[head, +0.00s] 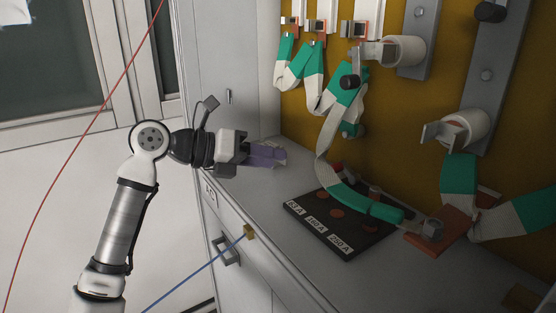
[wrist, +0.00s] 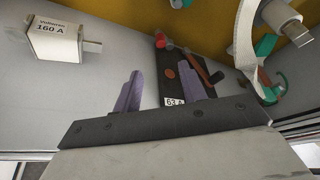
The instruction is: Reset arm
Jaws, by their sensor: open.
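My arm reaches in from the left in the head view. My gripper (head: 268,154) is over the near left part of the grey counter (head: 262,183). Its two purple fingers are spread apart with nothing between them, and the gap also shows in the wrist view (wrist: 163,88). A white fuse marked 160 A (wrist: 57,37) is by the counter at the upper left of the wrist view, clear of the fingers.
A black board (head: 345,240) labelled 63 A, 160 A and 250 A lies on the counter, right of my gripper. A green-and-white strap (head: 343,187) hangs across it. Fuse holders (head: 403,50) are on the yellow back panel (head: 410,120). A drawer handle (head: 229,252) sticks out below.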

